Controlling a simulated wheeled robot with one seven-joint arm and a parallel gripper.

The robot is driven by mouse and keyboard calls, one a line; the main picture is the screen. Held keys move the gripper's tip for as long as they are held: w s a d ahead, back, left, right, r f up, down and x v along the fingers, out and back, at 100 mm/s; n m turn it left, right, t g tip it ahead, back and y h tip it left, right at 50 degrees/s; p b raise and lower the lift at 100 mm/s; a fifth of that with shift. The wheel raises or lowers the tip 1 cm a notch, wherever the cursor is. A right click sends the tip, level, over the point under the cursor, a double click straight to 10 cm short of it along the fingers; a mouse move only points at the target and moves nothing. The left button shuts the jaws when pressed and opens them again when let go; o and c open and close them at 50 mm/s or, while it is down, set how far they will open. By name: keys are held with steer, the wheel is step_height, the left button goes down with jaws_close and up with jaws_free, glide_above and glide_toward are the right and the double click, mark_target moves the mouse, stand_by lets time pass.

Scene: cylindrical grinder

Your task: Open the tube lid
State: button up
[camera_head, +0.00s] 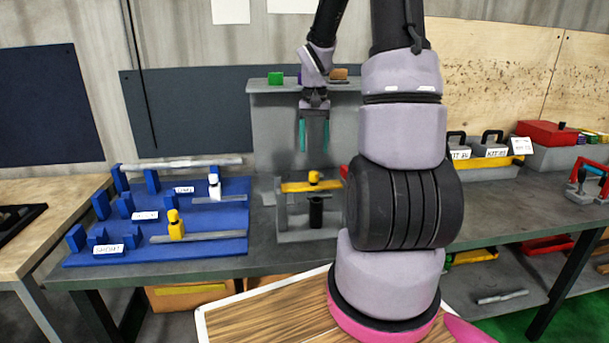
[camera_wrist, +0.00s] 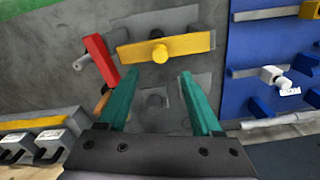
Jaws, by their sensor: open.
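A yellow bar with a round knob (camera_head: 314,180), which looks like the lid, lies level across a grey fixture (camera_head: 284,222) on the bench. A dark upright cylinder (camera_head: 316,212) stands below the bar. The bar also shows in the wrist view (camera_wrist: 190,44), with its knob (camera_wrist: 159,53) facing the camera. My gripper (camera_head: 314,142) points down above the bar, apart from it. Its two green fingers are open and empty. In the wrist view the gripper (camera_wrist: 159,78) shows the knob roughly centred between the fingers, just beyond their tips.
A blue rack (camera_head: 215,246) with yellow and white clamps stands to the left. A red bar (camera_wrist: 100,58) lies close beside the yellow bar. Labelled dark-handled boxes (camera_head: 488,150) and a red case (camera_head: 548,133) stand to the right. A grey shelf (camera_head: 270,110) rises behind the fixture.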

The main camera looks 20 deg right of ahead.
mark_target(314, 172)
step_height(314, 172, down, 10)
steer(key=shift+r, duration=0.1)
stand_by(0.4)
jaws_close()
stand_by(1.2)
